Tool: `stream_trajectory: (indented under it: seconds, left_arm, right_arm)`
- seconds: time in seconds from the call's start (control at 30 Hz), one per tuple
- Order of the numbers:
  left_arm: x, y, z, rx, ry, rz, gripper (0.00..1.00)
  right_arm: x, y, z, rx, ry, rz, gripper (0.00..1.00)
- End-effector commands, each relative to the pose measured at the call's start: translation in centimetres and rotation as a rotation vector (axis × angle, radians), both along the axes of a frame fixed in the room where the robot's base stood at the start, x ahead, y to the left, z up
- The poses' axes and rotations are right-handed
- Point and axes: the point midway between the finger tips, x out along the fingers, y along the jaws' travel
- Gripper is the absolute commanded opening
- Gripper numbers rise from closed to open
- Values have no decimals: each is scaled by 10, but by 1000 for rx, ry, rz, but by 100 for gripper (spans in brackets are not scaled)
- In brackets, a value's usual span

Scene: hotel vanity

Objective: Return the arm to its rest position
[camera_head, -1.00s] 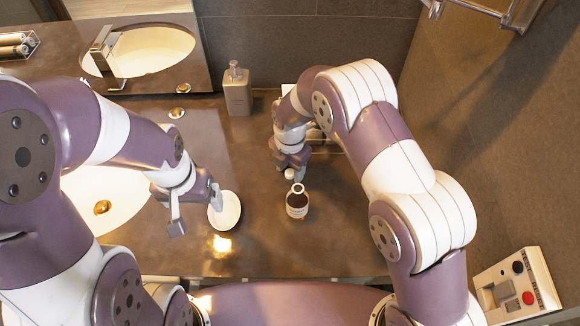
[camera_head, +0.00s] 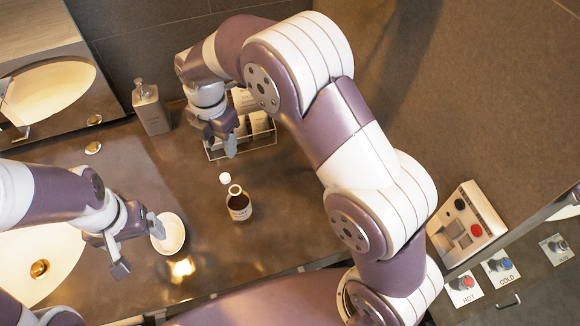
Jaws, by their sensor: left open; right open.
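My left gripper (camera_head: 132,243) is open at the lower left, with one finger close to the rim of a small white dish (camera_head: 170,234). Whether that finger touches the dish I cannot tell. My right gripper (camera_head: 223,147) is open and empty, pointing down in front of a wire rack. My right arm (camera_head: 345,130) arches across the middle of the view. A dark brown open bottle (camera_head: 239,205) with a pale label stands upright on the counter. A small white cap (camera_head: 225,178) lies just behind it.
The wire rack (camera_head: 262,143) with boxed items stands against the back. A grey soap dispenser (camera_head: 151,108) is left of it. A sink (camera_head: 40,262) is at the left. A wall panel with buttons (camera_head: 466,226) and labelled knobs are at the right.

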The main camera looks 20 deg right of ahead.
Motion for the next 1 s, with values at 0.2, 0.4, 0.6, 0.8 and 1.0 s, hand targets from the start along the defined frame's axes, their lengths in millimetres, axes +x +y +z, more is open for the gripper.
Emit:
stream_trajectory:
  seconds: [0.2,0.4,0.6,0.8,1.0]
  left_arm:
    - [0,0,0,0,0,0,85]
    - [0,0,0,0,0,0,85]
    - [0,0,0,0,0,0,85]
    - [0,0,0,0,0,0,85]
    - [0,0,0,0,0,0,85]
  right_arm:
    - [-63,-102,10,47,-43,-1113,51]
    - [-142,-160,4,121,-57,-2045,51]
    - [-167,-171,0,144,-54,-2304,51]
    - [-167,-170,0,142,-54,-2300,51]
    - [-166,-170,0,141,-53,-2298,51]
